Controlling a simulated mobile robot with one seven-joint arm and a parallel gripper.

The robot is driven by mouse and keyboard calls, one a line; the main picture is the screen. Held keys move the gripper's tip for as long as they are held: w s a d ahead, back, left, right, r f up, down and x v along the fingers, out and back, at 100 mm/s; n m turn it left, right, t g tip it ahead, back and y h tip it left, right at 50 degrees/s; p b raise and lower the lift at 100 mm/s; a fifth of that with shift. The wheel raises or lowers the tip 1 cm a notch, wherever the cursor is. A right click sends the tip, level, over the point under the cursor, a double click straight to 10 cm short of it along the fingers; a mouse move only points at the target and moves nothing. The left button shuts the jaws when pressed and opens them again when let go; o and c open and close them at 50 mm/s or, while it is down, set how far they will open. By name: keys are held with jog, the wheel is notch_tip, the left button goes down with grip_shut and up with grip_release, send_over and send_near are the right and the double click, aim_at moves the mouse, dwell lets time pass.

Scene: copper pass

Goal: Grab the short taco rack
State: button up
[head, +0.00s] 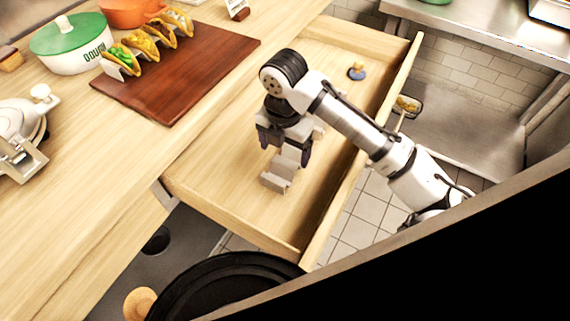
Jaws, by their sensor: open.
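The short taco rack (277,180) is a small grey metal zigzag holder lying empty in the open wooden drawer. In the head view it sits near the middle of the drawer floor, partly hidden by my gripper. My gripper (286,151) points down over the rack with its dark fingers apart, one to the left and one to the right of the rack's far part. I cannot tell whether the fingers touch the rack. A longer rack with several filled tacos (150,42) stands on the brown board on the counter.
The open drawer (225,205) has raised walls around the rack. A small blue and tan item (357,71) lies at its far end. The brown board (190,75), a green-lidded dough pot (72,42) and a white press (20,135) are on the counter. A black round object (235,290) stands below the drawer.

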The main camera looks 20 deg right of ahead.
jog(key=shift+s+f, duration=0.1)
jog(key=shift+f, duration=1.85)
jog(key=c, duration=1.1)
